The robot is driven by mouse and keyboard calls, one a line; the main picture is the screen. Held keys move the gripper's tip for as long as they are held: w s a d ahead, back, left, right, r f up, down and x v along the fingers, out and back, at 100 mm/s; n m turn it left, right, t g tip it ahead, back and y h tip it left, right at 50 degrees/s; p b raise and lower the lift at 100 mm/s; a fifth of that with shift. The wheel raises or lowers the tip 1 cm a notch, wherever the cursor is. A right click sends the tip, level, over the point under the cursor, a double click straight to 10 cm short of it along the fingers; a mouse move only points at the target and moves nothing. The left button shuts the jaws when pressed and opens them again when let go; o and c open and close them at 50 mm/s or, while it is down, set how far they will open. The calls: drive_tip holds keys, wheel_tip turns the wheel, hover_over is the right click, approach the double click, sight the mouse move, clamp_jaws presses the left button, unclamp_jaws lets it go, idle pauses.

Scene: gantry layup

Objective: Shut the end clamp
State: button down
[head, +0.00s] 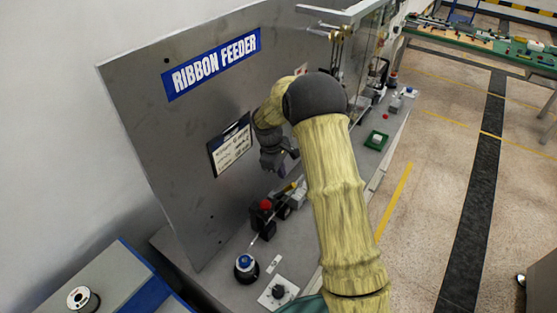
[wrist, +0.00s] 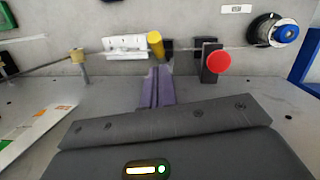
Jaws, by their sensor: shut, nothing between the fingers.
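My gripper (head: 280,161) hangs above the bench in front of the upright grey panel. In the wrist view its purple fingers (wrist: 159,75) are together and empty, pointing toward a yellow cylinder (wrist: 156,45) beside a white block (wrist: 125,44). To their right is a black block with a red round knob (wrist: 217,62); the knob also shows in the head view (head: 265,205). The fingers appear apart from these parts. No part is labelled as the end clamp, and I cannot tell whether a clamp is open or shut.
A blue-topped spool (head: 245,262) stands near the bench's front end, beside a dial on a white plate (head: 278,291). A clipboard (head: 231,145) hangs on the panel (head: 150,110). A green tray (head: 377,140) sits farther along the bench. A thin line runs left past a brass post (wrist: 79,57).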

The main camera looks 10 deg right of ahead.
drive_tip(key=p, duration=0.1)
hover_over(284, 190)
drive_tip(key=shift+a+x, duration=0.2)
drive_tip(key=shift+x, duration=0.85)
drive_tip(key=shift+a+x, duration=0.25)
drive_tip(key=shift+x, duration=0.8)
drive_tip(key=shift+w+f, duration=0.1)
drive_tip(key=shift+f, duration=0.05)
